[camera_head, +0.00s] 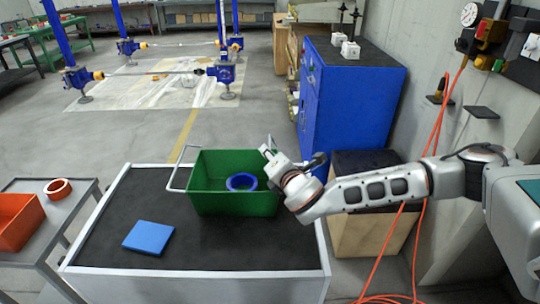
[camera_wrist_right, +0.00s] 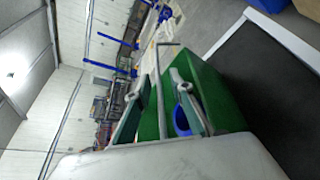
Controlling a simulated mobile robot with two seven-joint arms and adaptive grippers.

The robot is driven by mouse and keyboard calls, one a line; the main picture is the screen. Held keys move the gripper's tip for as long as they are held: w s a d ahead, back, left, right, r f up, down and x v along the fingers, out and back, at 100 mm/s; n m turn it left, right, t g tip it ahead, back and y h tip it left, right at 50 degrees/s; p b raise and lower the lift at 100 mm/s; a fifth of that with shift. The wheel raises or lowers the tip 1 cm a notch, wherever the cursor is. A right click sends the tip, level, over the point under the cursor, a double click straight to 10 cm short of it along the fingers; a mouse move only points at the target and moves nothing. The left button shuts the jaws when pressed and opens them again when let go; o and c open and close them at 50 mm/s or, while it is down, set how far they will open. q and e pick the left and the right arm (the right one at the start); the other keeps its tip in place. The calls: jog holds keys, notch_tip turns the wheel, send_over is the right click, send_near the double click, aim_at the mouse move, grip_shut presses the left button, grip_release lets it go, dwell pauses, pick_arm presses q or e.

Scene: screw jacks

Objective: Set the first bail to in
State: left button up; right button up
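A green crate (camera_head: 234,204) stands on the black-topped cart. Its left bail (camera_head: 178,166), a grey wire handle, leans outward past the left rim. The other bail is mostly hidden by my right gripper in the head view; a grey bar (camera_wrist_right: 160,95), which looks like this bail, shows in the right wrist view. My right gripper (camera_head: 266,151) is at the crate's right back rim. In the wrist view its two fingers (camera_wrist_right: 160,79) are apart, with the bar between them and gaps visible. I cannot tell whether either finger touches it. My left gripper is out of view.
A blue ring (camera_head: 241,182) lies in the crate. A blue block (camera_head: 148,238) lies on the cart top (camera_head: 215,248). A side table at left holds an orange bin (camera_head: 17,222) and an orange ring (camera_head: 58,188). A blue cabinet (camera_head: 352,108) stands behind the right arm. Orange hoses (camera_head: 419,175) hang at right.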

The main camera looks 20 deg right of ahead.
grip_shut()
jog(key=shift+a, duration=0.1)
jog(key=f+n+g+h, duration=0.1)
jog(key=n, duration=0.1)
jog(key=a+f+n+h, duration=0.1)
jog(key=f+n+h, duration=0.1)
jog(key=n, duration=0.1)
jog(key=a+f+n+g+h, duration=0.1)
jog(key=n+h, duration=0.1)
jog(key=n, duration=0.1)
jog(key=shift+w+a+f+g, duration=0.15)
jog(key=shift+w+a+g, duration=0.1)
jog(key=shift+w+g, duration=0.1)
dwell(0.5)
jog(key=shift+n, duration=0.3)
